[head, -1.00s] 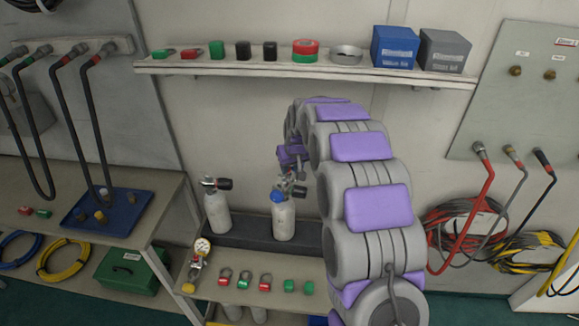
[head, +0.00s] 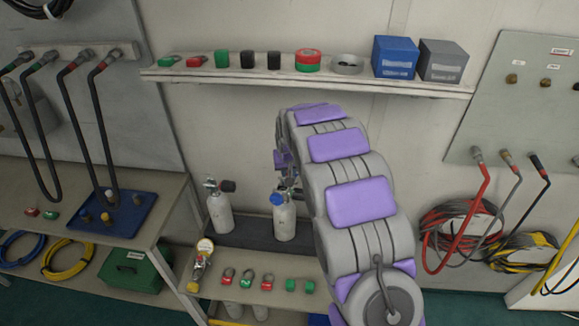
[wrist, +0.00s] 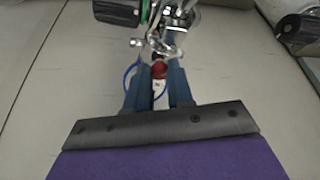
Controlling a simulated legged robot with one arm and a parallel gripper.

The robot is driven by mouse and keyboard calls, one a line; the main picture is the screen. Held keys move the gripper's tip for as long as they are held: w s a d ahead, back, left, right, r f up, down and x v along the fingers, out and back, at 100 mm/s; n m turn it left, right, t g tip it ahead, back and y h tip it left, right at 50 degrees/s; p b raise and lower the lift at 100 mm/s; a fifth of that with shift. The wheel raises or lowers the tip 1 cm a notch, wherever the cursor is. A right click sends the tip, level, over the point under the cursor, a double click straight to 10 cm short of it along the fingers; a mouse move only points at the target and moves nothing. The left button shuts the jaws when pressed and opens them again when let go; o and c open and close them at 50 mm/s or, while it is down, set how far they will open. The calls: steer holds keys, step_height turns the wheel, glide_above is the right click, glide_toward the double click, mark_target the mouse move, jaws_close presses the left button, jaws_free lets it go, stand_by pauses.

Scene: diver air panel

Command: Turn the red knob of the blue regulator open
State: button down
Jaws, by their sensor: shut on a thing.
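In the wrist view, the two dark blue fingers of my gripper (wrist: 159,80) stand on either side of a small red knob (wrist: 159,69), and the gripper is shut on it. Chrome valve fittings (wrist: 168,40) are just beyond the fingertips. A thin blue loop (wrist: 130,77) shows beside the left finger. In the head view, a blue regulator part (head: 277,199) sits on top of the right white cylinder (head: 284,222). My arm reaches down to this cylinder's valve and hides most of the gripper and the knob there.
A second white cylinder (head: 221,214) with a black-knobbed valve stands to the left. A gauge (head: 205,246) and several small red and green fittings lie on the bench in front. A shelf (head: 300,80) with boxes runs above my arm. Hoses (head: 470,235) hang at right.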

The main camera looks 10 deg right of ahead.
steer(key=shift+a, duration=0.25)
steer(key=c, duration=1.4)
jaws_free()
steer(key=o, duration=0.4)
steer(key=shift+d, duration=0.35)
steer(key=shift+a+r, duration=0.15)
steer(key=shift+r, duration=0.1)
steer(key=p+v, duration=0.2)
steer(key=v, duration=1.4)
steer(key=shift+s+r+p, duration=0.3)
steer(key=shift+r+p, duration=0.05)
steer(key=shift+p, duration=0.05)
